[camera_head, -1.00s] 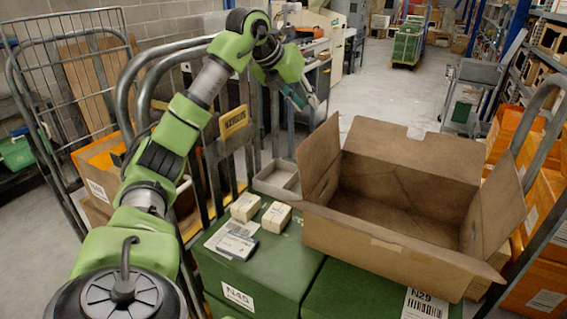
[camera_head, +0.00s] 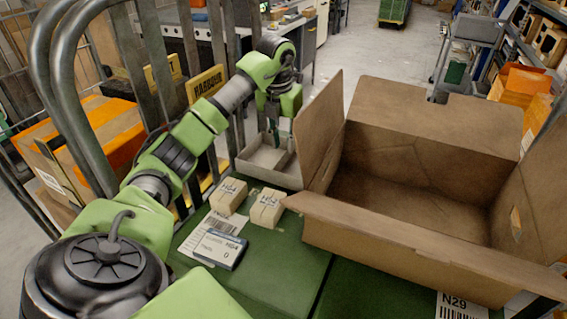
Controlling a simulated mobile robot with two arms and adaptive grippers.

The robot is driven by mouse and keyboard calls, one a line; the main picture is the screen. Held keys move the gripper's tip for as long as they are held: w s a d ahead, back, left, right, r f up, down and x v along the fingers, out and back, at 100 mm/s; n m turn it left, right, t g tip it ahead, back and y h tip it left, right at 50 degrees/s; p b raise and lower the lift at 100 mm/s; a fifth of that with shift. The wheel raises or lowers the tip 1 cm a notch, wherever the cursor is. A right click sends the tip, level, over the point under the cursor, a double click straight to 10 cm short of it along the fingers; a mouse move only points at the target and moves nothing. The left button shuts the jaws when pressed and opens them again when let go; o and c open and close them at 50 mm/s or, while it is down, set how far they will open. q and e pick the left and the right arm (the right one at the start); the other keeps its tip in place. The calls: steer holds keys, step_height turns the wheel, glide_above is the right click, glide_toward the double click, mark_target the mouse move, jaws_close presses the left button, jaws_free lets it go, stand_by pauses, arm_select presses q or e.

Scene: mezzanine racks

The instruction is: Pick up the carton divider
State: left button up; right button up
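A shallow grey-beige tray with an inner wall (camera_head: 253,164) looks like the carton divider. It lies at the back left of the green crate top, left of the big open carton (camera_head: 420,252). My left gripper (camera_head: 273,132) points down just above this tray, close to the carton's left flap. Its fingers are small and dark, so I cannot tell whether they are open or whether they touch the tray. My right gripper is not in view.
Two small wrapped boxes (camera_head: 229,196) (camera_head: 267,208) and a labelled card with a flat dark-edged device (camera_head: 218,247) sit on the green crate (camera_head: 275,272). Metal cage bars (camera_head: 70,100) stand close at the left. The open carton looks empty.

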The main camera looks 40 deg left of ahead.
mark_target(283, 155)
arm_select(q)
step_height(283, 155, down, 3)
steer(key=shift+w+a+f+p, duration=0.1)
steer(key=shift+p, duration=0.25)
steer(key=f, duration=0.2)
steer(key=shift+w+a+f, duration=0.15)
steer(key=shift+w+f, duration=0.05)
steer(key=shift+f, duration=0.1)
steer(key=shift+w+a+f, duration=0.1)
steer(key=shift+f, duration=0.35)
jaws_close()
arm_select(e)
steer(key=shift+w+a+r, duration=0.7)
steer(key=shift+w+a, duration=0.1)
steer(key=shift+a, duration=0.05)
